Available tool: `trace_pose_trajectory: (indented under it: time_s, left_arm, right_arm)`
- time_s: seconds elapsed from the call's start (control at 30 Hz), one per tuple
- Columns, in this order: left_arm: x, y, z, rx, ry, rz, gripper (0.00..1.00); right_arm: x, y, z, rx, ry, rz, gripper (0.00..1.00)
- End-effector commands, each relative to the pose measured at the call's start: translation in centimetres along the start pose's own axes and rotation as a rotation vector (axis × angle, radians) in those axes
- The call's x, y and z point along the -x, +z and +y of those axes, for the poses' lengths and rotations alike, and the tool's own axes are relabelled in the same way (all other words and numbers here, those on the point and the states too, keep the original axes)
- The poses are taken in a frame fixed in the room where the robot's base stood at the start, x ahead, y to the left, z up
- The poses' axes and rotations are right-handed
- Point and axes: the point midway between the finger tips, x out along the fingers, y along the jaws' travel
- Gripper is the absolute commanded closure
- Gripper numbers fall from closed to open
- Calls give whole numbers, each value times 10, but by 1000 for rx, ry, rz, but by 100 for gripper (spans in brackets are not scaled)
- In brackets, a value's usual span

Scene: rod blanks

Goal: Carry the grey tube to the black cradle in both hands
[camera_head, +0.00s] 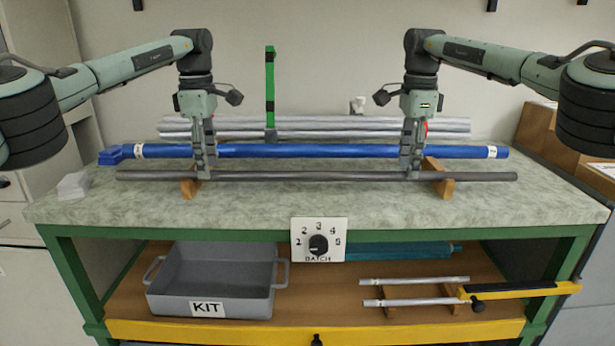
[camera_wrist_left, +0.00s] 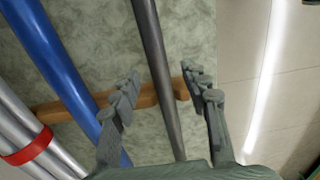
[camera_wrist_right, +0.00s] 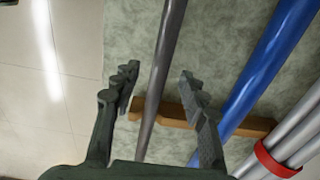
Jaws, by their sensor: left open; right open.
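The grey tube (camera_head: 310,176) is long and dark. It lies across the front of the green worktop on wooden rests, in front of a blue tube. My left gripper (camera_head: 203,174) points down at its left part, near the left rest. In the left wrist view the open fingers (camera_wrist_left: 160,76) stand either side of the tube (camera_wrist_left: 154,50). My right gripper (camera_head: 410,173) points down at its right part. In the right wrist view the tube (camera_wrist_right: 163,60) passes between the open fingers (camera_wrist_right: 158,76). I cannot make out a black cradle for certain.
The blue tube (camera_head: 330,151) lies close behind, with silver tubes (camera_head: 340,122) behind it and a green upright (camera_head: 270,85). A grey KIT bin (camera_head: 210,309) and silver rods (camera_head: 414,281) are on the lower shelf. Boxes (camera_head: 565,140) stand at right.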

Motion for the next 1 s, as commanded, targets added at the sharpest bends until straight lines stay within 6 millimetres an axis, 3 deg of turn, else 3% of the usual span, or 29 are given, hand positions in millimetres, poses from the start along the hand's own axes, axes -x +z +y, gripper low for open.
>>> trace_pose_trajectory:
  time_s: [0.2, 0.5, 0.87, 1.0]
  left_arm:
    - [-18, 0, 0, 1, 0, 0, 55]
    - [-20, 0, 0, 1, 1, 0, 55]
    - [-19, 0, 0, 1, 1, 0, 98]
    - [-19, 0, 0, 0, 1, 0, 100]
  right_arm:
    - [-17, 0, 0, 0, 0, 0, 56]
    - [-19, 0, 0, 0, -1, -1, 56]
    - [-19, 0, 0, 0, -1, 0, 100]
    - [-19, 0, 0, -1, -1, 0, 100]
